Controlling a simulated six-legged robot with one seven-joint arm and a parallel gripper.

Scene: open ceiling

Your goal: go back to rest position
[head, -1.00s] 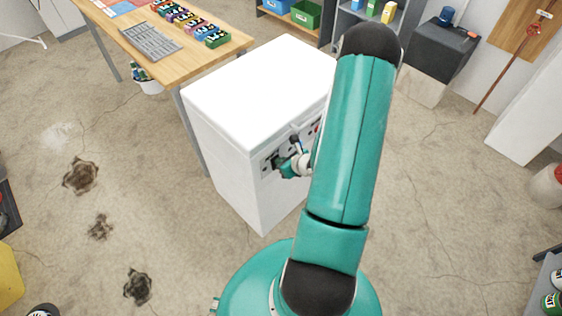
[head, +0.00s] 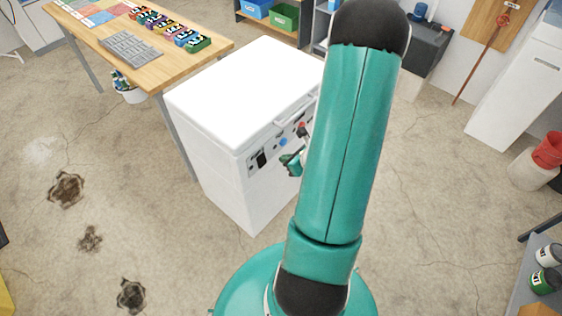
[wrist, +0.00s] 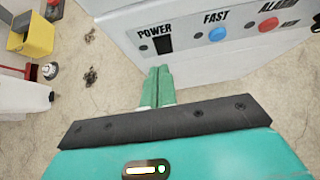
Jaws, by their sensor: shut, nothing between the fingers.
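My gripper (wrist: 161,86) shows in the wrist view with its two green fingers together, shut and empty. It is in front of the control panel of a white chest-like appliance (wrist: 190,14), below the POWER and FAST labels and apart from them as far as I can tell. In the head view the white appliance (head: 235,92) stands at the centre, and my gripper (head: 288,160) is beside its panel, mostly hidden behind my raised teal arm. The panel has a black power switch (wrist: 163,44), a blue button (wrist: 217,34) and a red button (wrist: 268,23).
A wooden table (head: 165,75) with a grey tray (head: 130,48) and several coloured items stands at the left.

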